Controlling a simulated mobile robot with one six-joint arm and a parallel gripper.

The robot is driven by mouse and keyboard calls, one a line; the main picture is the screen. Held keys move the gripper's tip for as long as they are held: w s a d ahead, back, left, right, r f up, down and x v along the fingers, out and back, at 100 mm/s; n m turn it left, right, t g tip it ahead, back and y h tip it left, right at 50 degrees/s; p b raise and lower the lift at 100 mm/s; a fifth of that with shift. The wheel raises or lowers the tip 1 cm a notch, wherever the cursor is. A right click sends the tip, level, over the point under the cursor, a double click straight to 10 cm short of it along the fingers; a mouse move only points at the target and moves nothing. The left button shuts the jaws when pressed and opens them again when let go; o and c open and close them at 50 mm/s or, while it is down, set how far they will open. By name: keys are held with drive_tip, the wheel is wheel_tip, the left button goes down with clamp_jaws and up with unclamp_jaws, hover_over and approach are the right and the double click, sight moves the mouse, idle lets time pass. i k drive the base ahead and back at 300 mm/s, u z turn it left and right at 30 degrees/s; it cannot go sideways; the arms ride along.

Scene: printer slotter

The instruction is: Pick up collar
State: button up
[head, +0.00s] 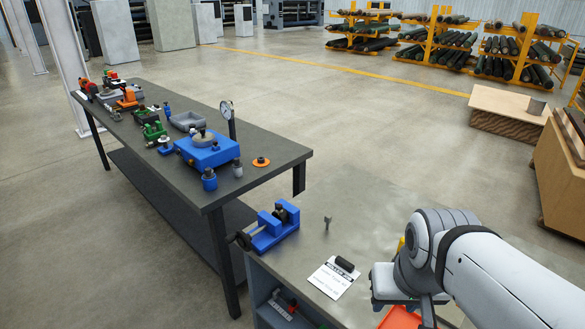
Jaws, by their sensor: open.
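I cannot tell for sure which part is the collar. A small orange disc with a dark raised centre (261,162) lies near the right end of the long dark table. A short dark cylinder (345,265) lies on the white printed sheet (333,279) on the nearer table. A small grey part (327,222) stands upright behind the sheet. My gripper (424,312) is at the bottom right, right of the sheet, over or near an orange-red tray (398,319). It is open, and its fingertips are partly cut off by the frame edge.
A blue vise (268,232) sits on the near table's left corner. The long table (285,150) bears a blue fixture (207,150), a dial gauge (227,110), a grey tray (188,121) and several small fixtures. A wooden crate (508,112) stands far right. The nearer tabletop's middle is mostly clear.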

sight(283, 217)
drive_tip(key=u, duration=0.45)
drive_tip(key=k, duration=0.65)
drive_tip(key=u, duration=0.75)
drive_tip(key=k, duration=0.75)
drive_tip(key=u, duration=0.7)
drive_tip(key=i, duration=1.3)
drive_tip(key=z, duration=1)
drive_tip(key=i, duration=1.35)
drive_tip(key=z, duration=1)
drive_tip(key=k, duration=0.75)
drive_tip(key=z, duration=0.2)
drive_tip(key=i, duration=0.4)
drive_tip(key=u, duration=0.1)
